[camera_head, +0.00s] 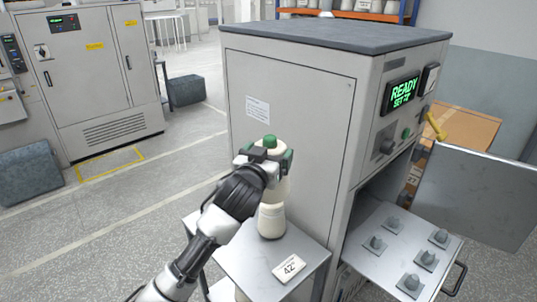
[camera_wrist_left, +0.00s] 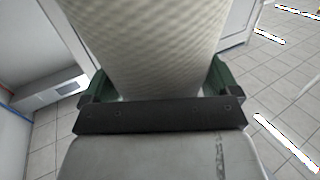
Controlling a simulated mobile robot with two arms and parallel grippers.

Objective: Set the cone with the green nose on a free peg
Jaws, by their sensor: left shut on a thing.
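The cone with the green nose (camera_head: 270,141) is cream-coloured and upright in the head view, held in front of the grey cabinet. My left gripper (camera_head: 264,160) is shut on it below the nose. In the left wrist view the cone's woven side (camera_wrist_left: 150,45) fills the space between the green-edged fingers (camera_wrist_left: 150,95). A pulled-out metal tray (camera_head: 377,265) at the right carries several grey pegs (camera_head: 427,260), all bare where visible. My right gripper is not in view.
The small table (camera_head: 240,262) holds a card marked 42 (camera_head: 289,267). The tall cabinet (camera_head: 288,100) stands close behind my left gripper. Its open door panel (camera_head: 480,195) borders the tray at the right. A yellow handle (camera_head: 436,125) sticks out above the opening.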

